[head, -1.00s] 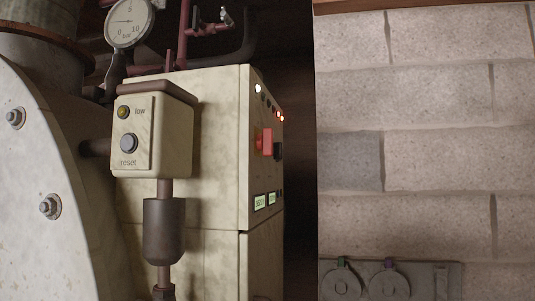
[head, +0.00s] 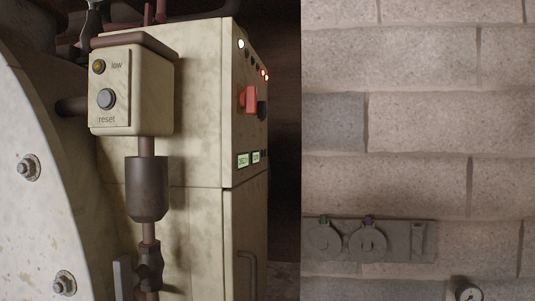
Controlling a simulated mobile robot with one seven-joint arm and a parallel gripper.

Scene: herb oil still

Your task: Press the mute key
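No key marked mute can be made out in the head view. A small cream box (head: 150,95) at upper left carries a grey round button (head: 106,99) marked "reset" and a small yellow lamp (head: 98,66) marked "low". Behind it stands a tall cream cabinet (head: 200,110). Its narrow right face, seen at a steep angle, has several small lamps, a red switch (head: 248,100), a dark round knob (head: 262,109) and two small lit displays (head: 243,160). Markings on that face are too small to read. My gripper is not in view.
A large pale curved housing (head: 40,220) with bolts fills the left. A pipe with a dark cylinder (head: 147,188) runs below the box. On the block wall (head: 420,120) at right are a grey socket panel (head: 400,242) and a small gauge (head: 468,293).

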